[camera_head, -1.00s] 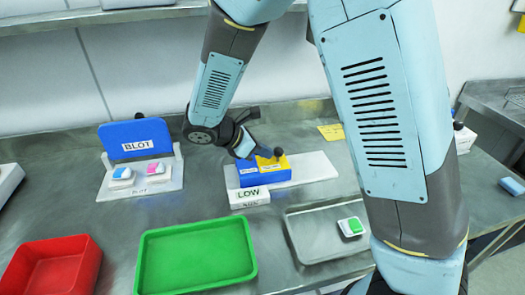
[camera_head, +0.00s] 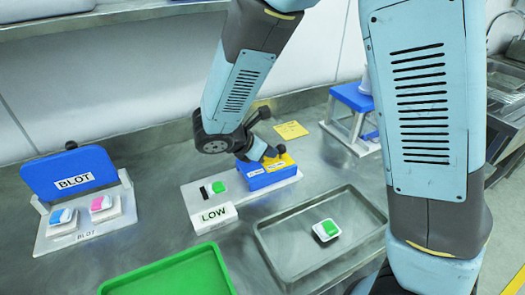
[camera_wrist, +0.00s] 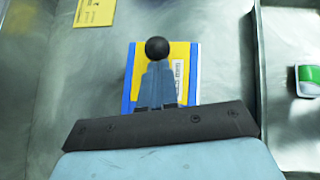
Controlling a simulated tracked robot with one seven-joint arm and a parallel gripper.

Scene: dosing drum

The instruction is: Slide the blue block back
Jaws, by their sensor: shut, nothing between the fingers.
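The blue block (camera_head: 265,178) has a yellow top and a black ball knob (camera_head: 281,149). It sits at the right end of a white base (camera_head: 192,196) whose front plate reads LOW. To its left, a green piece (camera_head: 219,187) and a black patch lie uncovered on the base. My gripper (camera_head: 268,152) is shut and empty, low over the block beside the knob. In the wrist view the block (camera_wrist: 130,75) lies under my shut fingers (camera_wrist: 157,72), their tips close to the knob (camera_wrist: 157,48); I cannot tell if they touch it.
A metal tray (camera_head: 275,254) holds a green-and-white container (camera_head: 326,230). A white stand with a blue BLOT flap (camera_head: 72,172) holds two small containers at left. A green tray (camera_head: 170,278) is in front. A blue-topped stand (camera_head: 352,97) and yellow note (camera_head: 291,130) are behind.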

